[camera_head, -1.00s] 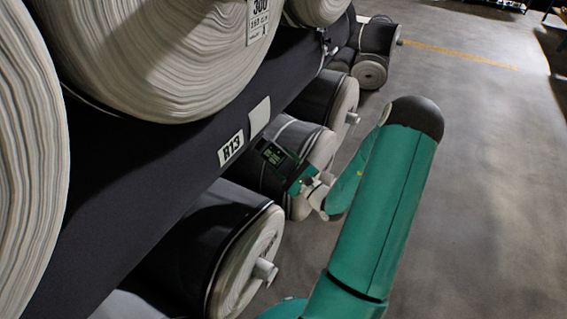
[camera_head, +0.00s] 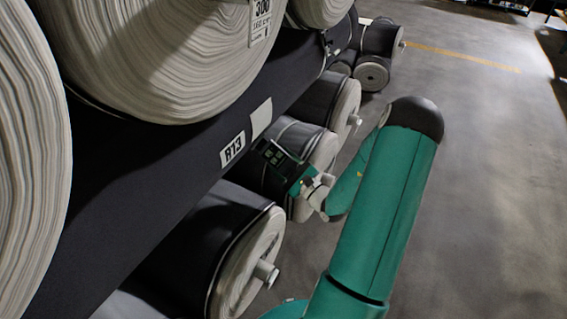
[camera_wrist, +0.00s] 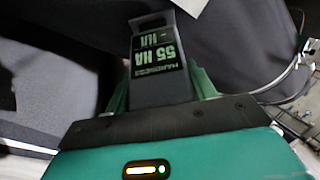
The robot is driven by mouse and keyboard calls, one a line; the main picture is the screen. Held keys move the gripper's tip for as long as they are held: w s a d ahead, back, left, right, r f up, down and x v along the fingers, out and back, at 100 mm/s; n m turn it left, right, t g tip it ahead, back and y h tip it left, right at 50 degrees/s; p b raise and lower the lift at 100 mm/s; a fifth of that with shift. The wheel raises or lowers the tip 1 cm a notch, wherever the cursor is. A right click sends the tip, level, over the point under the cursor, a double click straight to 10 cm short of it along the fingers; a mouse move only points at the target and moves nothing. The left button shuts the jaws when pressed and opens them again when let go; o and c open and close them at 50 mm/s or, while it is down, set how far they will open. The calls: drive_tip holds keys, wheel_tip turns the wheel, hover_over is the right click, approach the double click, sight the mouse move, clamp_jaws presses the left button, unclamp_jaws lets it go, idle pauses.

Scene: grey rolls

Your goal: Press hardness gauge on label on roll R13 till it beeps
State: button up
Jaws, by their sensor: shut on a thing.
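The roll R13 (camera_head: 150,165) is a long dark roll with a white R13 tag (camera_head: 232,150). A blank pale label (camera_head: 261,118) sits on it just right of the tag. My gripper (camera_head: 300,186) is shut on the dark hardness gauge (camera_head: 272,153), below and right of the label in the head view. I cannot tell whether the tip touches the roll.
Large pale-ended rolls (camera_head: 160,50) lie above R13, one with a 300 tag (camera_head: 262,18). More dark rolls (camera_head: 250,262) with protruding cores lie below and behind. Open grey floor (camera_head: 480,180) with a yellow line (camera_head: 460,57) is to the right.

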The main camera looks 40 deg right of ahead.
drive_tip(key=shift+r, duration=0.1)
drive_tip(key=s+d+f, duration=0.2)
drive_tip(key=s+f, duration=0.1)
drive_tip(key=s, duration=0.2)
drive_tip(key=shift+s+f, duration=0.3)
idle(0.4)
idle(0.5)
